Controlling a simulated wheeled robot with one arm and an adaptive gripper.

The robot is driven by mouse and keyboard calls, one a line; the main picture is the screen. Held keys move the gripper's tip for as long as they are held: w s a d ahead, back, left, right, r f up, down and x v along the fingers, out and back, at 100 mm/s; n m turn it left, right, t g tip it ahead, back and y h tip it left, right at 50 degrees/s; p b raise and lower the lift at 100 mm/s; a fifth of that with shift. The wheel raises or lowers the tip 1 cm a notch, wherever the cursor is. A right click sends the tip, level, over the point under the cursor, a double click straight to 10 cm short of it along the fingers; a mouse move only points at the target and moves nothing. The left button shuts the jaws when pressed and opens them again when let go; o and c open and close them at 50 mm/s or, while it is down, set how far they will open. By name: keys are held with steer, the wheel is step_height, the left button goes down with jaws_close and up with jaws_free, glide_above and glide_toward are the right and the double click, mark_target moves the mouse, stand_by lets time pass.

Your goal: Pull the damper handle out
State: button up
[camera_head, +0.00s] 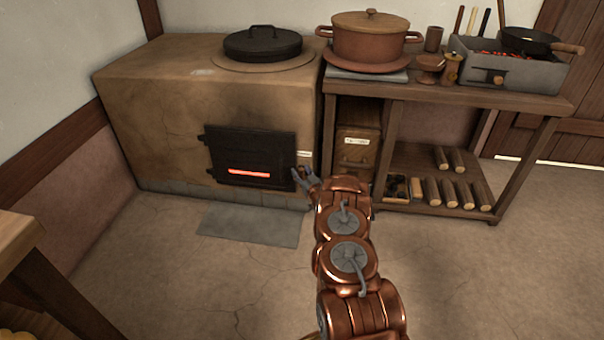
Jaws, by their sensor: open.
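A clay stove (165,100) stands against the wall, with a black iron fire door (250,145) in its front and a glowing red slot in that door. A small pale label (304,153) sits on the stove front to the right of the door. My gripper (303,173) is open just below this label, in front of the stove's right front side. I cannot make out the damper handle; it may be hidden behind the gripper. I cannot tell whether the fingers touch anything.
A wooden table (450,95) stands right of the stove, with a lidded clay pot (370,40) and a brazier (510,72) on top. Several logs (450,190) lie on its lower shelf. A grey slab (250,225) lies before the stove. A wooden table corner (15,240) juts in at left.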

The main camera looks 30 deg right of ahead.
jaws_close()
stand_by(0.3)
stand_by(0.3)
